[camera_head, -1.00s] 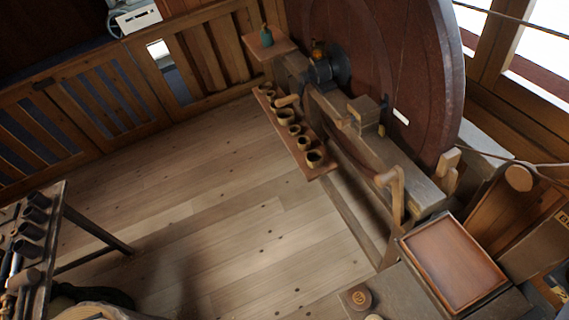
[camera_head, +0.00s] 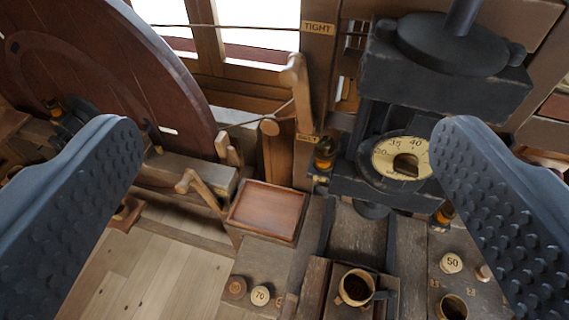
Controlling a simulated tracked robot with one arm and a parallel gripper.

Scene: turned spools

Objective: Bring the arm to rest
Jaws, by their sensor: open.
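My gripper (camera_head: 290,160) shows as two dark grey studded fingers at the left and right edges of the view. The fingers are wide apart and nothing is between them close up. Behind them is a wooden bench with a shallow reddish-brown tray (camera_head: 266,210), which looks empty. The fingers appear clear of the bench and of the things on it, though their distance is hard to judge.
A large red-brown wheel (camera_head: 120,80) stands at left. A cup (camera_head: 355,288) and round tokens, one marked 70 (camera_head: 260,295), are on the bench. Open floor (camera_head: 140,275) shows lower left.

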